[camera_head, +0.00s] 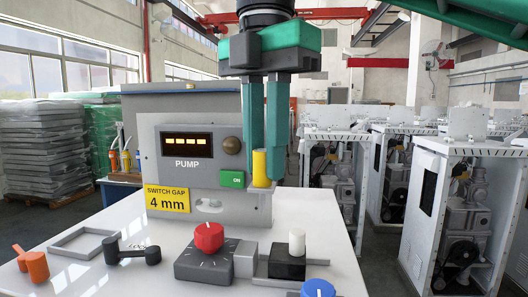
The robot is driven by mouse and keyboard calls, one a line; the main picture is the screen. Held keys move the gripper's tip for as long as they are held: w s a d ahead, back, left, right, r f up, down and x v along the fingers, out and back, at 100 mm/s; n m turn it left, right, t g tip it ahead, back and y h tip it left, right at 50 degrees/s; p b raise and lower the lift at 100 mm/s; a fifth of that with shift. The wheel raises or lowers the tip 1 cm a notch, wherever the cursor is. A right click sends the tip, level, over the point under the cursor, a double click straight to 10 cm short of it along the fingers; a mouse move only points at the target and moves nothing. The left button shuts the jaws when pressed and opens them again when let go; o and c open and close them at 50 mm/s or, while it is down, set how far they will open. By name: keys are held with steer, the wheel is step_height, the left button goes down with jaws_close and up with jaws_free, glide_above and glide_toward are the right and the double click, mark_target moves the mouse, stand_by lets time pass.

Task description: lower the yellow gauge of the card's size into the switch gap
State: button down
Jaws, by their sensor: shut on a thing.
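A yellow card (167,199) on the pump unit reads "SWITCH GAP 4 mm". My gripper (264,182) comes down from above with its two green fingers at the right end of the pump unit (175,150). It is shut on a yellow cylinder (260,165), held upright between the fingers. The cylinder's lower end is close to the ledge at the unit's right; I cannot tell whether it touches. No size mark on it is readable. The switch gap is not clearly visible; a metal fitting (208,205) sits in a recess left of the cylinder.
On the white table (120,270) are a red knob (209,237) on a dark dial block, a black block with a white knob (297,241), a blue knob (318,288), an orange piece (33,262), a black piece (131,250) and an empty grey frame (82,242). A green ON button (232,179) is left of the fingers.

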mark_target(267, 190)
steer(key=shift+w+d, duration=0.15)
steer(key=shift+w, duration=0.05)
steer(key=shift+s+f, duration=0.1)
steer(key=shift+f, duration=2.55)
steer(key=shift+s+f, duration=0.1)
steer(key=shift+f, duration=1.75)
steer(key=c, duration=1.5)
jaws_free()
steer(key=shift+c, duration=0.2)
step_height(267, 190, up, 10)
steer(key=shift+r, duration=0.4)
